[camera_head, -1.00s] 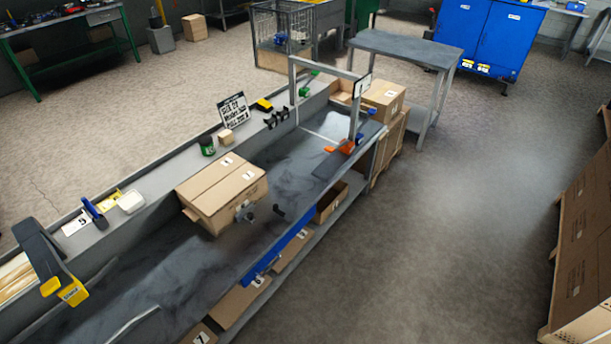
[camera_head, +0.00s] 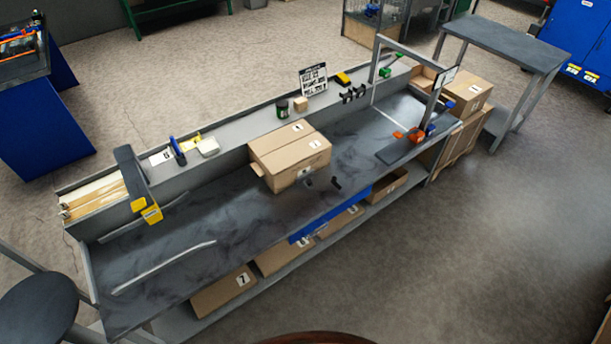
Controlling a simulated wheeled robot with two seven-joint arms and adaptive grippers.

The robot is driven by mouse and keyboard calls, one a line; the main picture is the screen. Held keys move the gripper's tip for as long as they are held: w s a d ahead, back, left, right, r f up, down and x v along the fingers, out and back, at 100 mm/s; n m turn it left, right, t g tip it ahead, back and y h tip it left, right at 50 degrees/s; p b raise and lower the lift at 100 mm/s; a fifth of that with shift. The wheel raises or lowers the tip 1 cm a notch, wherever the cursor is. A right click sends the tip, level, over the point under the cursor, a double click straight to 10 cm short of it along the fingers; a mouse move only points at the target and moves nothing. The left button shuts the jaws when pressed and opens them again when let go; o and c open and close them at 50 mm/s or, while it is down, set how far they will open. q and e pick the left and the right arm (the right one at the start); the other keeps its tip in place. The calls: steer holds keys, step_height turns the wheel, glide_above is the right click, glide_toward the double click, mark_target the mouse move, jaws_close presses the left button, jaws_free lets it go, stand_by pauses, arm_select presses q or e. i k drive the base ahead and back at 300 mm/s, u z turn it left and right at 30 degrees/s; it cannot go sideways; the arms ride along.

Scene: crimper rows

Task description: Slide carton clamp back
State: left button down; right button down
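A closed cardboard carton (camera_head: 290,165) sits on the dark bench top (camera_head: 210,215), near its middle. A small grey fitting (camera_head: 308,181) stands at the carton's front side; it looks like the clamp, but I cannot tell if it touches the carton. A small black piece (camera_head: 336,183), perhaps its handle, is just right of it. Neither of my grippers shows in the view.
A yellow-and-black arm-like fixture (camera_head: 146,195) stands at the bench's left. Orange parts (camera_head: 416,136) and a metal frame (camera_head: 378,60) are at its right end. Numbered boxes (camera_head: 225,290) fill the lower shelf. A dark round stool (camera_head: 38,306) is front left. Floor at right is clear.

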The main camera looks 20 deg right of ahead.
mark_target(304, 178)
steer(key=z, duration=0.65)
steer(key=i, duration=0.75)
steer(key=z, duration=0.05)
